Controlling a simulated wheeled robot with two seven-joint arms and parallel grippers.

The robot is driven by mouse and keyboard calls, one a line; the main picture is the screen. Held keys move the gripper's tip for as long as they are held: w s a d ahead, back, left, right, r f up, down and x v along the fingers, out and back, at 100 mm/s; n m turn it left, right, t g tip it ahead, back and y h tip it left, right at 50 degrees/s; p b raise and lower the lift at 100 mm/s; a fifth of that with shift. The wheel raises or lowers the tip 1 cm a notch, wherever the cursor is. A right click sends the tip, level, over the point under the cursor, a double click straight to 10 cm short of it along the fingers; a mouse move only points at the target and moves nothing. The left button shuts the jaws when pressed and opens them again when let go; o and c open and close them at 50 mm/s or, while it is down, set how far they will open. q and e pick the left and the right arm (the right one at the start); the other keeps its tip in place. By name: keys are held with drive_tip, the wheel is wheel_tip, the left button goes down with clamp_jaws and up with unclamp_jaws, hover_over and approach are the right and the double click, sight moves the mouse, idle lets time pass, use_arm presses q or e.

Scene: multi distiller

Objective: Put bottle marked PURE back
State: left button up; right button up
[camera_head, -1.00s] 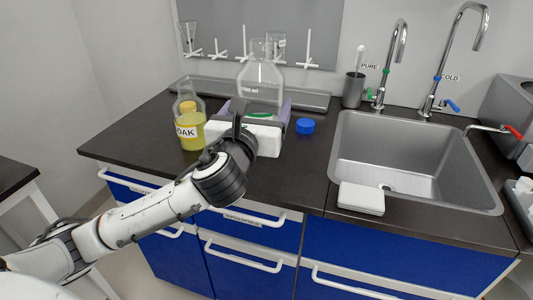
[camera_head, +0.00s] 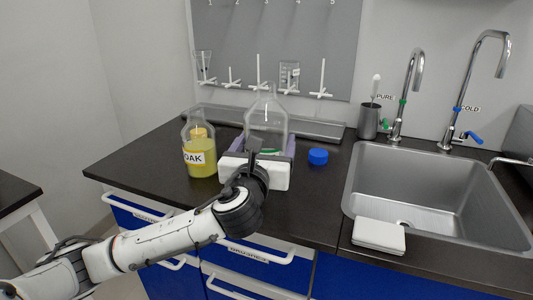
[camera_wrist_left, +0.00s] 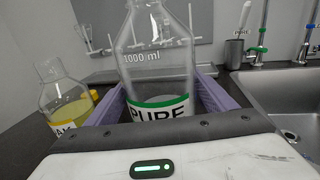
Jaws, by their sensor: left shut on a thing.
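The clear PURE bottle (camera_head: 266,118) stands upright over the counter, left of the sink. Its green-edged PURE label shows in the left wrist view (camera_wrist_left: 160,108), with a little clear space above it marked 1000 ml. My left gripper (camera_head: 265,143) is shut on this bottle, with a purple finger on each side. The white gripper body hides the bottle's base in both views, so I cannot tell whether it touches the counter. My right gripper is not in view.
A blue cap (camera_head: 318,156) lies to the right. A grey tray (camera_head: 315,127) and a pegboard (camera_head: 330,45) are behind. The sink (camera_head: 435,185) is at right, with a white box (camera_head: 379,235) at its front edge.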

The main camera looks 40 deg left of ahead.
use_arm(q)
drive_tip(key=shift+f, duration=0.8)
drive_tip(key=shift+f, duration=0.15)
drive_tip(key=o, duration=2.1)
drive_tip(key=shift+f, duration=0.2)
drive_tip(key=shift+r, duration=0.2)
drive_tip(key=v, duration=1.2)
drive_tip(key=shift+p, duration=0.4)
